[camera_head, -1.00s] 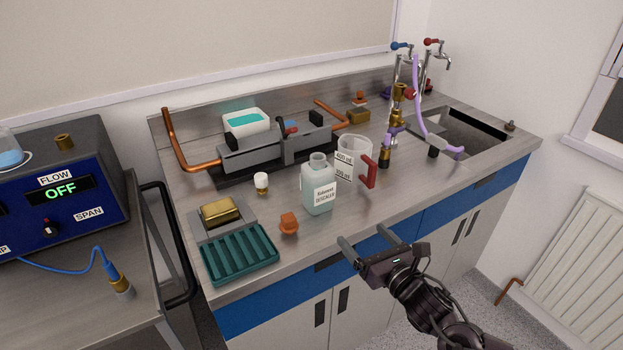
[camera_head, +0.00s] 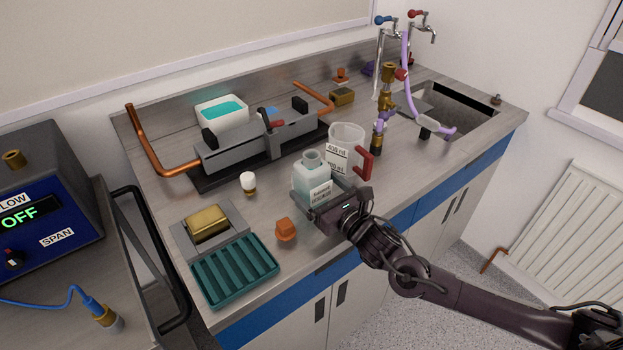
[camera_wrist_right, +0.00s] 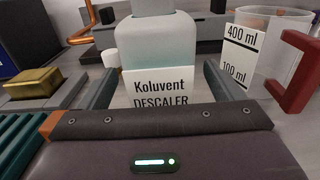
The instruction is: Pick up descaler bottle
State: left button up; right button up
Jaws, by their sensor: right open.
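The descaler bottle (camera_head: 311,177) is pale blue-white with a short neck and a white label. It stands upright on the steel counter. My right gripper (camera_head: 326,192) is open at the bottle's front, with one finger on each side of it. In the right wrist view, the bottle (camera_wrist_right: 158,55) with its "Koluvent DESCALER" label stands between the two fingers (camera_wrist_right: 160,85), and a gap shows on the right side. The gripper body hides the bottle's lower part. My left gripper is not in view.
A measuring jug (camera_head: 345,146) with a red handle stands close behind and right of the bottle. An orange piece (camera_head: 286,230), a small white-capped vial (camera_head: 248,182) and a teal ribbed tray (camera_head: 236,270) lie to the left. A sink (camera_head: 462,108) is at the right.

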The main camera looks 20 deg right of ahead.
jog(key=shift+x, duration=0.85)
jog(key=shift+w+a, duration=0.15)
jog(key=shift+w, duration=0.35)
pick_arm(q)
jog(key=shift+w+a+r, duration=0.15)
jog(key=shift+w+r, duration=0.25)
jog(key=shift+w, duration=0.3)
pick_arm(e)
jog(key=shift+r, duration=0.1)
jog(key=c, duration=1.3)
jog(key=shift+r, duration=0.25)
jog(key=shift+c, duration=0.2)
